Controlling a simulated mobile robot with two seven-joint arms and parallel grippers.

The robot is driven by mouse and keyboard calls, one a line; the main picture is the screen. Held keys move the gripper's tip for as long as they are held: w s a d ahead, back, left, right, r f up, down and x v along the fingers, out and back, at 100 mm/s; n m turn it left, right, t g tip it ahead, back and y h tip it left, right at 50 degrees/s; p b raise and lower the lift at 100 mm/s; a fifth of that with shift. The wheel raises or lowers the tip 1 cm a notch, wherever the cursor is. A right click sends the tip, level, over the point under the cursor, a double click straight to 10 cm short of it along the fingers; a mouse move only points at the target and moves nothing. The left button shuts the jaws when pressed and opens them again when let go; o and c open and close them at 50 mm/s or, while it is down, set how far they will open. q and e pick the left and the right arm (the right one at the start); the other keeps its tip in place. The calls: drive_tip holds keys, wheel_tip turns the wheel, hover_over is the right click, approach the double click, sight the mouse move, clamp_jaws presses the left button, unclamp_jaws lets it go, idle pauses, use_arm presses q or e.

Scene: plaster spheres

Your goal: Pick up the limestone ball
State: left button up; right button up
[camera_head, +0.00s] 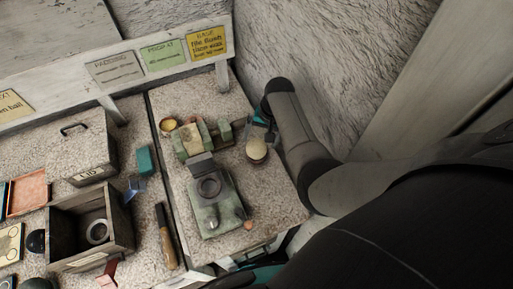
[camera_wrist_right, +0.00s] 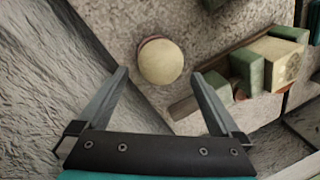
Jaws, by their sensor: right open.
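A pale cream ball (camera_head: 257,149), which looks like the limestone ball, sits near the right side of the speckled bench top (camera_head: 270,205). It also shows in the right wrist view (camera_wrist_right: 161,61), with a brownish rim under its edge. My right gripper (camera_head: 258,133) is just behind the ball in the head view. In the right wrist view its two fingers (camera_wrist_right: 158,72) are spread apart, with the ball just past the fingertips and nothing held. My left gripper is not clearly in view.
Green and tan blocks (camera_wrist_right: 270,62) are close by the right gripper. A wooden box (camera_head: 62,226) holds a pale ring. A rough wall (camera_head: 330,45) rises behind the arm. Bare bench lies in front of the ball.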

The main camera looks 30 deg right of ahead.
sight(258, 143)
drive_tip(key=shift+w+a+f+b, duration=0.15)
drive_tip(key=shift+f+b, duration=0.1)
drive_tip(key=shift+f, duration=0.5)
drive_tip(key=shift+w+a+f+b, duration=0.15)
drive_tip(key=shift+f+b, duration=0.1)
drive_tip(key=shift+f, duration=0.5)
drive_tip(key=shift+a+f+b, duration=0.15)
drive_tip(key=shift+f+b, duration=0.1)
drive_tip(key=shift+f, duration=0.5)
clamp_jaws()
